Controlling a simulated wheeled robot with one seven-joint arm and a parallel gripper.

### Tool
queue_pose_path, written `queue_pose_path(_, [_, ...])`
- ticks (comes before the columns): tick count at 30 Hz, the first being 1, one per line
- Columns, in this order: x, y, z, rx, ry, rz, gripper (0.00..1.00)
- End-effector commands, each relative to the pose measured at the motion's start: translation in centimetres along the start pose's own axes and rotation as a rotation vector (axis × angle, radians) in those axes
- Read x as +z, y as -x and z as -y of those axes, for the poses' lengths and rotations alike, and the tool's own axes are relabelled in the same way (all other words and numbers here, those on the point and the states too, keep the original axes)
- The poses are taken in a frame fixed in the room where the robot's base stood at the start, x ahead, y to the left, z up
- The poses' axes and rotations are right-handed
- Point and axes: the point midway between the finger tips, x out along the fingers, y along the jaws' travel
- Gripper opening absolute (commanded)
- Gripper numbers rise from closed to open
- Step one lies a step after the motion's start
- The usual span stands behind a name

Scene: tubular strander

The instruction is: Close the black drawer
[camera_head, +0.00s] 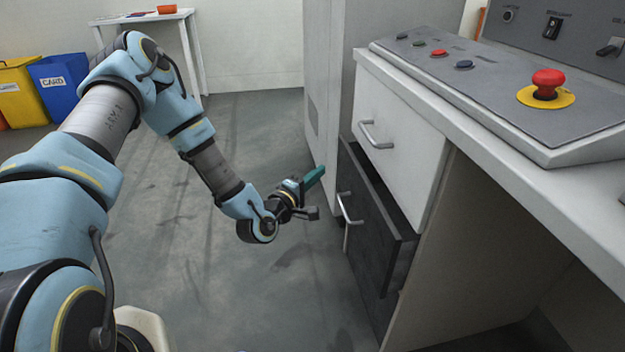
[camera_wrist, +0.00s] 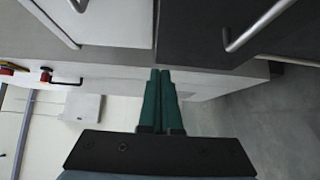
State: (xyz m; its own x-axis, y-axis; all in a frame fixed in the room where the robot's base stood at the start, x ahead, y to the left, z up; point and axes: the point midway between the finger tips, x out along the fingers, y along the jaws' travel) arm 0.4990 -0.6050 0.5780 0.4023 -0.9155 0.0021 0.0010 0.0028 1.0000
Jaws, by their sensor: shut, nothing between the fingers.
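The black drawer (camera_head: 370,220) sits under a white drawer in the desk at the right of the head view. It is partly open, its front standing out from the white drawer above. Its metal bar handle (camera_head: 347,209) faces my arm. My gripper (camera_head: 318,176) has green fingers, is shut and empty, and is left of the drawer front, apart from it. In the wrist view, the fingers (camera_wrist: 160,75) are together, pointing toward the boundary between the dark drawer front (camera_wrist: 200,35) and a grey panel. The drawer's handle (camera_wrist: 240,40) shows at the upper right.
The white drawer (camera_head: 400,150) above is shut, with its own handle. A control panel with a red emergency button (camera_head: 547,83) lies on the desk. A grey cabinet stands behind. Blue (camera_head: 60,85) and yellow bins stand far left. The floor between is clear.

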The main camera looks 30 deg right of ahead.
Motion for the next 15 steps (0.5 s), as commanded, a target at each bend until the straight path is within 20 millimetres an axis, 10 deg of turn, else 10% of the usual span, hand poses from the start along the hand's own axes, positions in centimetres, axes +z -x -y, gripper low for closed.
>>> queue_pose_path(15, [2.6,-7.3,0.1,-0.002,-0.002,0.002,0.0])
